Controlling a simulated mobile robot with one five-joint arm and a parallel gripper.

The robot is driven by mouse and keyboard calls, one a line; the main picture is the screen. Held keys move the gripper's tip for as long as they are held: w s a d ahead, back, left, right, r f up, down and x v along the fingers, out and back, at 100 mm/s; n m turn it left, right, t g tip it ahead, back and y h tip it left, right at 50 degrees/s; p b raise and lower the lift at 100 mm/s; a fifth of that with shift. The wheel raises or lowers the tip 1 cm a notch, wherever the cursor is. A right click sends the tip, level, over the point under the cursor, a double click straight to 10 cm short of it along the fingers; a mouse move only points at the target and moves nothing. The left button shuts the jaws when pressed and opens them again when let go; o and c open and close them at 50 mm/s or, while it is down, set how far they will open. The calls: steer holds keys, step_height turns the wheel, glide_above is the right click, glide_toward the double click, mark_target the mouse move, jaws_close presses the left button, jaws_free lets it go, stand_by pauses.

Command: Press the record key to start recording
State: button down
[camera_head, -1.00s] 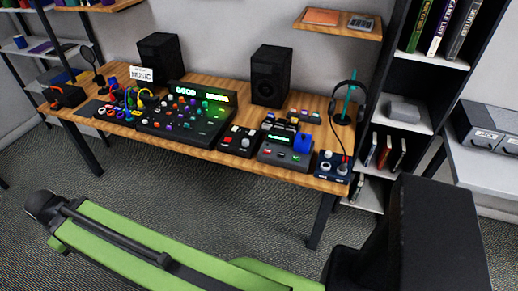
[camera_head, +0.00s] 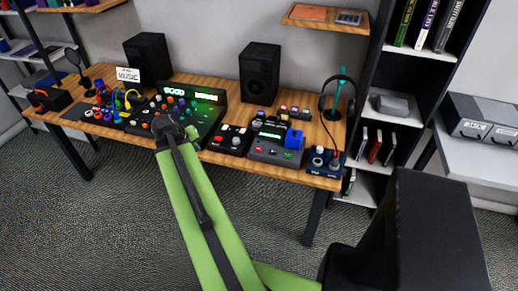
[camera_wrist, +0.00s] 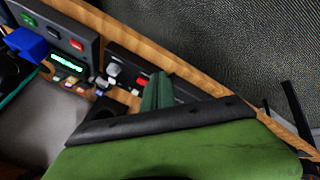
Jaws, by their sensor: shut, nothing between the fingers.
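The recorder (camera_head: 275,147) is a dark box with a green lit display and a blue block on the desk. Its red key (camera_head: 259,149), likely the record key, is on the front left. In the wrist view the recorder (camera_wrist: 58,38) is at the upper left, with its red key (camera_wrist: 77,45), a dark key and a green key along one side. My gripper (camera_wrist: 157,91) shows in the wrist view as two green fingers close together, empty and apart from the recorder.
A small box (camera_head: 228,139) with a red button and white knob sits between the recorder and mixer (camera_head: 205,125). A box with knobs (camera_head: 325,162) and a headphone stand (camera_head: 341,95) are to the right. Two speakers stand behind. Floor before the desk is clear.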

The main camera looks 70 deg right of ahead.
steer(key=s+d+r+m+g+h, duration=0.1)
steer(key=s+d+m, duration=0.1)
steer(key=s+d, duration=0.7)
step_height(320, 180, up, 2)
steer(key=m+g+h, duration=0.1)
steer(key=g, duration=0.1)
glide_above(257, 150)
steer(key=shift+b, duration=0.3)
step_height(257, 150, down, 9)
steer(key=b, duration=0.8)
steer(key=shift+b, duration=0.4)
steer(key=shift+f+b, duration=0.3)
steer(key=shift+b, duration=0.05)
